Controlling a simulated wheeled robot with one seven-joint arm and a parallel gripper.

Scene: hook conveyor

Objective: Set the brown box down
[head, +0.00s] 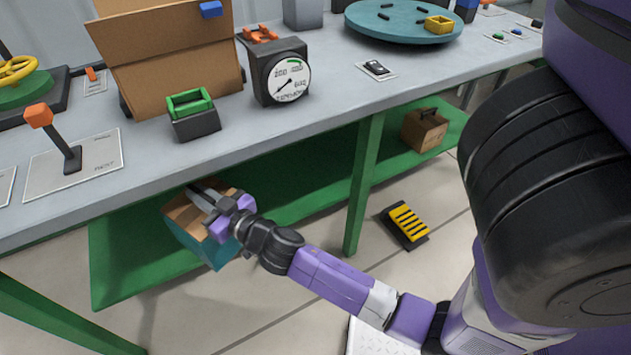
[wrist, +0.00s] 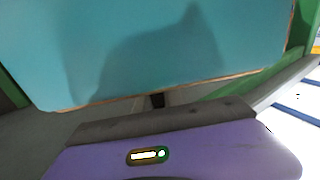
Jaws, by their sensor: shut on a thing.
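The brown box (head: 184,217) has brown cardboard sides and a teal face. My gripper (head: 208,198) is shut on it near its top edge, in front of the workbench's front edge and over the low green shelf. The box looks tilted in the head view. In the wrist view its teal face (wrist: 165,50) with a thin brown edge fills the upper part, close to my purple gripper body. The fingertips do not show clearly there. Whether the box's underside touches the shelf cannot be told.
The green shelf (head: 290,190) runs under the grey bench (head: 240,135) and is largely bare. A smaller brown box with a dark handle (head: 425,130) stands at its right. A green leg (head: 363,185) stands between them. A yellow-and-black pedal (head: 408,225) lies on the floor.

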